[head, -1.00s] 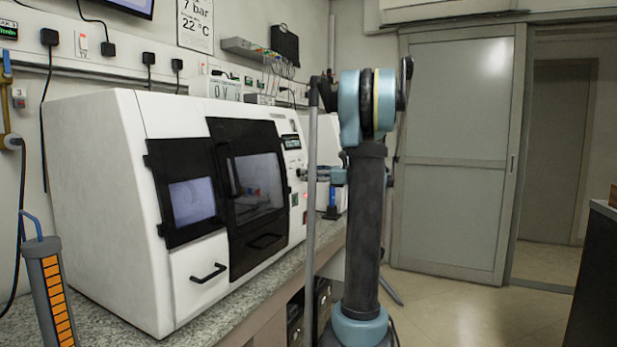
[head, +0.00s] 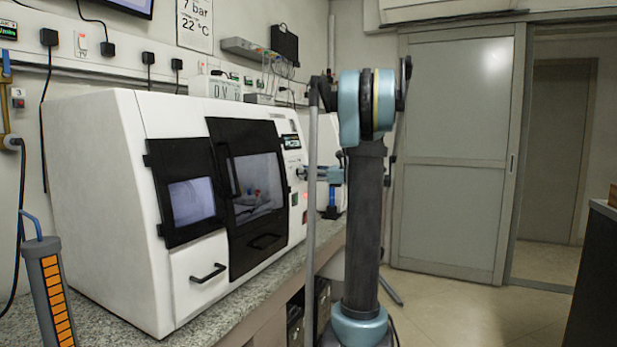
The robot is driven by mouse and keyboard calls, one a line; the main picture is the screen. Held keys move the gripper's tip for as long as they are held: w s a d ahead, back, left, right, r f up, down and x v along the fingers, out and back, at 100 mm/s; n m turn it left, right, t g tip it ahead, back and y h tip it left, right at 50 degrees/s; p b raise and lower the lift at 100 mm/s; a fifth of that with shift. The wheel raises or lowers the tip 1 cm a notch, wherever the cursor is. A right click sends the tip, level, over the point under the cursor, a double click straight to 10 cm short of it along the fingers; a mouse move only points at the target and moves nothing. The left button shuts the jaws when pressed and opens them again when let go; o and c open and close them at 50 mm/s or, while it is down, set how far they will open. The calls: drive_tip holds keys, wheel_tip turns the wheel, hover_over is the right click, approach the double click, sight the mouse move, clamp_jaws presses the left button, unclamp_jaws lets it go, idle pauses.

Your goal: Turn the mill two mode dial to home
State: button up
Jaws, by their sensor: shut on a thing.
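A white mill (head: 90,200) stands on the bench, with a dark door and window (head: 258,185) and a control panel strip on its right edge. The panel has a small display (head: 291,142), a mode dial (head: 299,173) partly hidden by my gripper, a red light and a small red button lower down. My gripper (head: 305,173) reaches in from the right, behind the thin grey pole, and is shut at the dial. Its fingers are small and partly hidden, so the dial's pointer and setting cannot be read.
A second white machine (head: 328,145) stands behind, partly hidden by my arm. The granite bench (head: 225,305) runs along the wall. An orange-striped grey holder (head: 50,295) is at the front left. The floor at right, before the sliding door (head: 455,150), is clear.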

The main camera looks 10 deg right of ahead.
drive_tip(key=n, duration=0.2)
drive_tip(key=n+g, duration=0.1)
drive_tip(key=n, duration=0.2)
drive_tip(key=shift+w+a+r, duration=0.1)
drive_tip(key=shift+r, duration=0.1)
drive_tip(key=shift+a+n+g+h, duration=0.1)
drive_tip(key=shift+n+g+h, duration=0.3)
drive_tip(key=shift+n, duration=2.4)
drive_tip(key=shift+a+n+g+h, duration=0.15)
drive_tip(key=shift+n+h, duration=0.35)
drive_tip(key=shift+n, duration=2.3)
drive_tip(key=shift+s+d+f, duration=0.1)
drive_tip(key=shift+s, duration=0.1)
drive_tip(key=o, duration=1.1)
drive_tip(key=shift+w+d, duration=0.1)
